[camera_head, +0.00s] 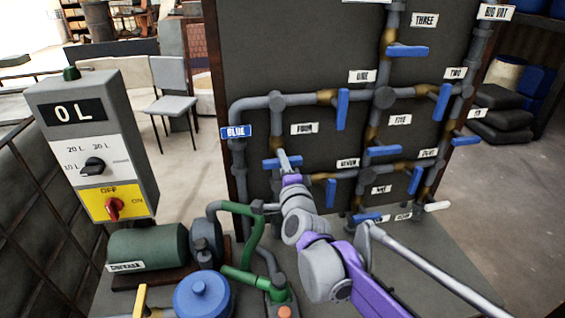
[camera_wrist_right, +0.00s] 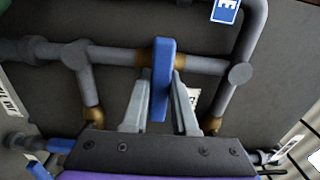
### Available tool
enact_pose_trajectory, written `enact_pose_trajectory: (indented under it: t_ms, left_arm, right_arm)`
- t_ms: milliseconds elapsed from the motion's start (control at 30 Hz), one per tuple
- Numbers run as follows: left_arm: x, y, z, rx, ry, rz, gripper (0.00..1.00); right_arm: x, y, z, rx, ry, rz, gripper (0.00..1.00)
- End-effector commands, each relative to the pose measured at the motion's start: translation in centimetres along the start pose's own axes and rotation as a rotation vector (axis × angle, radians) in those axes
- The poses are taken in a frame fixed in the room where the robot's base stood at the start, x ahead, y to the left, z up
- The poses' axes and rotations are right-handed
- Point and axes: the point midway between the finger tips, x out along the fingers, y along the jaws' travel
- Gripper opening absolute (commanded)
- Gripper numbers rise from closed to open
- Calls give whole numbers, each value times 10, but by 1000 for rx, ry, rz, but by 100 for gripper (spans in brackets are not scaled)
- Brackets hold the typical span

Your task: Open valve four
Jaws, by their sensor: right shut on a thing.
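The valve under the tag that seems to read FOUR (camera_head: 304,129) has a blue handle (camera_head: 270,164), level across an upright grey pipe. My right gripper (camera_head: 284,162) is at this handle, its arm coming up from the bottom. The right wrist view is turned sideways: the blue handle (camera_wrist_right: 161,75) crosses the pipe between the two grey fingers (camera_wrist_right: 161,95), which are shut on it. A brass-coloured valve body shows behind the handle, and part of the handle is hidden by the gripper in the head view. My left gripper is not in view.
Other blue valve handles sit close by, including ones under ONE (camera_head: 342,108) and near SEVEN (camera_head: 331,192). A BLUE sign (camera_head: 236,132) is at left. A control box (camera_head: 92,140), green motor (camera_head: 148,247) and blue-lidded vessel (camera_head: 202,296) stand left of my arm.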

Motion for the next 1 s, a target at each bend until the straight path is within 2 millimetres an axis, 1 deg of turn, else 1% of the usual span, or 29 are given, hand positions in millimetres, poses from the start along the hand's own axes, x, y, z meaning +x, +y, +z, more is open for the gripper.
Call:
enact_pose_trajectory:
  t_ms: [167,367,1000]
  left_arm:
    - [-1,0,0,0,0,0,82]
    - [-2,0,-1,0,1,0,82]
    - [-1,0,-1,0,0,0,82]
  right_arm:
    - [0,0,0,-58,0,0,0]
    - [0,0,0,-194,0,0,0]
    - [0,1,0,-797,-1,0,0]
